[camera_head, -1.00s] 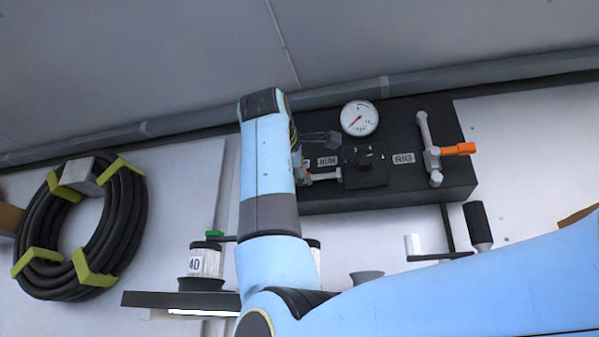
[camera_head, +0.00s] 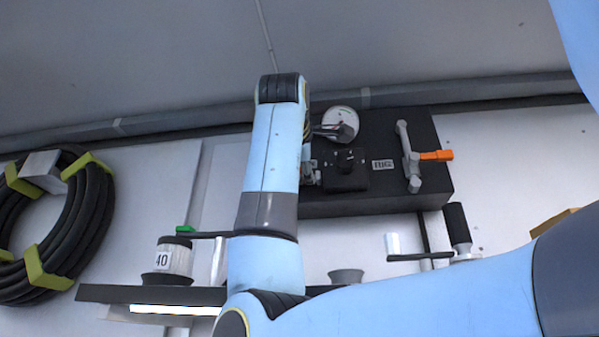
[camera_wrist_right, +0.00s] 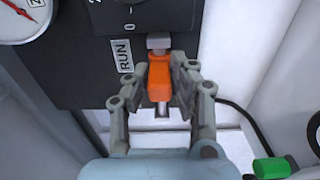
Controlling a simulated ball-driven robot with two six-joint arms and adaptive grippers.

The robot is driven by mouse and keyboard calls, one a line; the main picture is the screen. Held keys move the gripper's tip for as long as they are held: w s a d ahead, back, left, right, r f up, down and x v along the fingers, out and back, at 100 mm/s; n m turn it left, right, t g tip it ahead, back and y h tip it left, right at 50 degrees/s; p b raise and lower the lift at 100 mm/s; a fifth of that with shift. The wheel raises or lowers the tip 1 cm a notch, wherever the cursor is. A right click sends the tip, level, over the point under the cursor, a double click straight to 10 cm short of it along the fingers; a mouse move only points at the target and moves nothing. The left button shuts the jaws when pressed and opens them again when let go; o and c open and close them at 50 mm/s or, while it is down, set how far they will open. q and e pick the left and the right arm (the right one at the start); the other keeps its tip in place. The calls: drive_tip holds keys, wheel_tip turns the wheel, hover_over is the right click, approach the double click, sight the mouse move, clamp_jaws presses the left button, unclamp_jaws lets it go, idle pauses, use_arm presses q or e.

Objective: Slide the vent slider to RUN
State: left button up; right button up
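The vent slider's orange block (camera_wrist_right: 159,80) shows in the right wrist view beside the RUN label (camera_wrist_right: 125,56), against a grey piece (camera_wrist_right: 159,43) and above a short metal rod. My right gripper (camera_wrist_right: 163,76) has one finger close on each side of the orange block and appears shut on it; the exact contact is hard to see. In the head view the right gripper (camera_head: 310,172) is mostly hidden behind my forearm, at the left side of the black panel (camera_head: 345,204). The left gripper is not in view.
A gauge (camera_head: 345,119) sits above a black knob block (camera_head: 345,172). To the right are the RIG label (camera_head: 382,165) and a grey lever with an orange handle (camera_head: 436,155). A coiled hose (camera_head: 92,215) hangs left. A green-topped part (camera_wrist_right: 271,167) is near the right wrist.

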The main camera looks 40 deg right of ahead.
drive_tip(key=o, duration=0.4)
drive_tip(key=shift+s+d, duration=0.15)
drive_tip(key=shift+s, duration=0.05)
drive_tip(key=shift+w, duration=0.15)
drive_tip(key=shift+a, duration=0.45)
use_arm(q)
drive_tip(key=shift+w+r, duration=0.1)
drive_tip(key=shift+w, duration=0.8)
use_arm(e)
drive_tip(key=v, duration=0.7)
drive_tip(key=shift+d, duration=0.25)
drive_tip(key=shift+f, duration=0.1)
